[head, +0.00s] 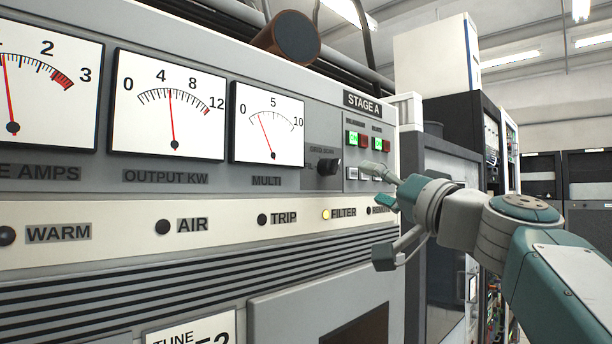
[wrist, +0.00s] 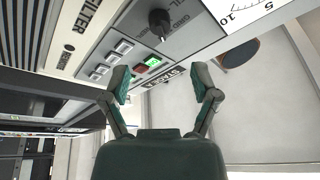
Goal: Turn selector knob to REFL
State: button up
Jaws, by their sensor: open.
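The black selector knob (head: 328,166) sits on the Stage A panel, right of the MULTI meter. In the wrist view the knob (wrist: 159,24) is near the top, beyond my fingertips. Its surrounding labels are partly hidden or too small to read, so I cannot tell its setting. My gripper (head: 378,186) is to the right of the knob, in front of the panel's right edge, apart from the knob. In the wrist view my gripper (wrist: 166,88) has its two fingers spread wide with nothing between them.
Lit green buttons (head: 353,138) and several white buttons (head: 352,174) lie close to my fingers, right of the knob. The STAGE A label (head: 363,103) is above. The FILTER lamp (head: 326,214) glows yellow below.

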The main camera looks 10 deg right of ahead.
aim_at(335, 172)
jog(key=x, duration=1)
jog(key=shift+w+a+f, duration=0.15)
jog(key=shift+f, duration=0.05)
grip_shut()
